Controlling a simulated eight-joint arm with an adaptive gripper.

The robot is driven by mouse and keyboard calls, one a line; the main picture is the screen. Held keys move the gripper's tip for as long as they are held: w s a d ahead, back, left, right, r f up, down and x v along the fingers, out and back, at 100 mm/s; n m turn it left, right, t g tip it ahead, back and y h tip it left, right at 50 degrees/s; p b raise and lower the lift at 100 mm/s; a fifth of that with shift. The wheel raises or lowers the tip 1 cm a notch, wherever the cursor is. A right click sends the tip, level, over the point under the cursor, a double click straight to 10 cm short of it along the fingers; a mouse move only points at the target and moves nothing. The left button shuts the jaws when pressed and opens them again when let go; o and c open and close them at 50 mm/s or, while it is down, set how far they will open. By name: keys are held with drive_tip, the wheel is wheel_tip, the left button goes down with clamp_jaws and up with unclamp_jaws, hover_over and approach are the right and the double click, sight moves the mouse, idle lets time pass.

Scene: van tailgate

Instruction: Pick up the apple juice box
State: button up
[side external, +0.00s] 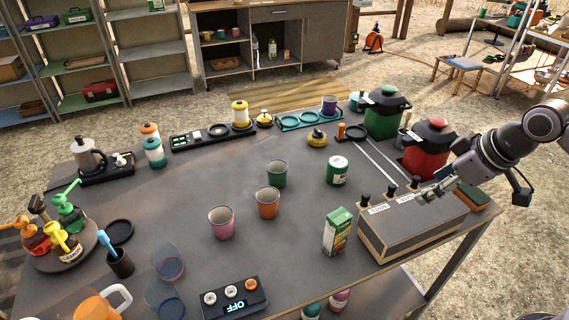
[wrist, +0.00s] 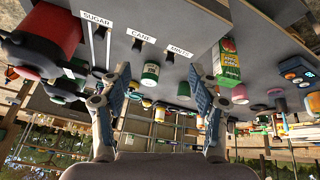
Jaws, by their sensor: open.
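The apple juice box (side external: 337,231) is a small green and white carton. It stands upright on the grey table, just left of the wooden-sided dispenser box. It also shows in the wrist view (wrist: 228,66), right of centre, beyond the right finger. My gripper (side external: 424,194) is over the right part of the dispenser box in the side view, to the right of the carton and apart from it. In the wrist view my gripper (wrist: 160,76) has its two fingers wide apart with nothing held between them.
The dispenser box (side external: 410,225) with dark levers lies between my gripper and the carton. A green-labelled can (side external: 337,171) stands behind the carton. Orange (side external: 267,203) and pink (side external: 222,223) cups stand left. Red (side external: 427,150) and green (side external: 385,115) lidded containers stand behind.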

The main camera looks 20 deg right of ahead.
drive_tip(key=w+a+n+g, duration=0.3)
drive_tip(key=w+a+n, duration=0.1)
drive_tip(key=a+n, duration=0.4)
drive_tip(key=n+g, duration=0.3)
drive_tip(key=n, duration=0.5)
hover_over(340, 217)
wheel_tip(340, 217, down, 3)
drive_tip(key=shift+s+r+h, duration=0.1)
drive_tip(key=shift+h, duration=0.2)
drive_tip(key=shift+a+f, duration=0.1)
drive_tip(key=shift+f, duration=0.15)
wheel_tip(340, 217, down, 5)
drive_tip(key=shift+f, duration=0.1)
drive_tip(key=shift+w+f, duration=0.15)
drive_tip(key=shift+f, duration=1.2)
drive_tip(key=shift+w+f, duration=0.1)
drive_tip(key=shift+f, duration=1.2)
clamp_jaws()
